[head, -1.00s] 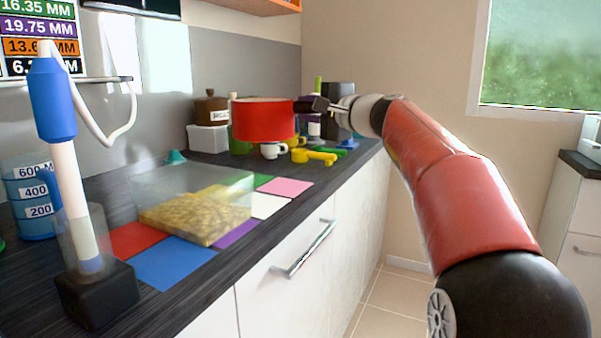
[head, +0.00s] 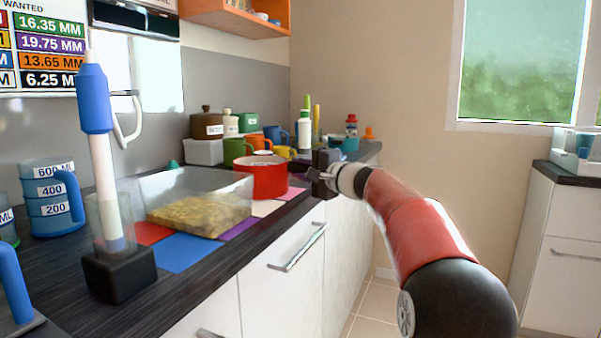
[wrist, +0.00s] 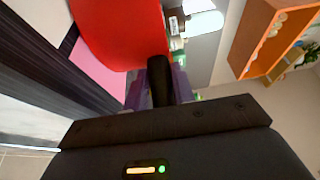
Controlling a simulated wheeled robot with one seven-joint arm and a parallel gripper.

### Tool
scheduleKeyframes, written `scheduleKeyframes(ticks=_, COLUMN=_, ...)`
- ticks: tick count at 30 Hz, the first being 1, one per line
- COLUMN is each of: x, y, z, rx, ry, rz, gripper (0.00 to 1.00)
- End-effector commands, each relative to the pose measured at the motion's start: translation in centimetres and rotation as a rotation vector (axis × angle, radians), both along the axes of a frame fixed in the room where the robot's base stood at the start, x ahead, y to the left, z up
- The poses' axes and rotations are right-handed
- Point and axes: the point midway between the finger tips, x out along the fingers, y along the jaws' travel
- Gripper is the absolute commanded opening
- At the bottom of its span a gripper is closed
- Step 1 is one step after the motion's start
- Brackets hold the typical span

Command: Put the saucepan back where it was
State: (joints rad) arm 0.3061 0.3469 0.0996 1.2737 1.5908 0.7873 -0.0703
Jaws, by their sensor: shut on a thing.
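The red saucepan (head: 262,180) is over the pink and white squares of the counter, just right of the clear box. I cannot tell whether its base touches the counter. My gripper (head: 320,170) is at its right, over the counter's front edge, shut on its dark handle. In the wrist view the red pan wall (wrist: 120,30) fills the upper left. The black handle (wrist: 159,80) runs down between my gripper's purple-grey fingers (wrist: 158,92). The inside of the pan is mostly hidden.
The clear box (head: 195,195) with a yellowish block stands left of the pan. Coloured squares, cups, bottles and canisters (head: 207,124) crowd the counter. A blue-and-white stick in a black stand (head: 118,275) is near left. An orange open cabinet (head: 240,18) hangs above.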

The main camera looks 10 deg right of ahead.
Motion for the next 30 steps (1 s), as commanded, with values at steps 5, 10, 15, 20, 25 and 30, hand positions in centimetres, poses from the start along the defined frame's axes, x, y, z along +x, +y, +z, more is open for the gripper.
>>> scheduleKeyframes(ticks=5, x=-0.1, y=0.0, z=-0.1, rx=0.002, ry=-0.003, rz=0.0, gripper=0.0)
scheduleKeyframes(ticks=10, x=0.0, y=0.0, z=-0.2, rx=0.0, ry=0.0, rz=0.0, gripper=0.43)
scheduleKeyframes(ticks=15, x=0.0, y=0.0, z=-0.2, rx=0.0, ry=0.0, rz=0.0, gripper=0.47)
scheduleKeyframes(ticks=20, x=0.0, y=0.0, z=0.0, rx=0.0, ry=0.0, rz=0.0, gripper=0.47)
scheduleKeyframes(ticks=25, x=-1.3, y=-0.9, z=0.0, rx=-0.001, ry=-0.002, rz=-0.003, gripper=0.47)
scheduleKeyframes(ticks=30, x=-4.4, y=-2.9, z=-0.1, rx=-0.001, ry=-0.002, rz=-0.004, gripper=0.47)
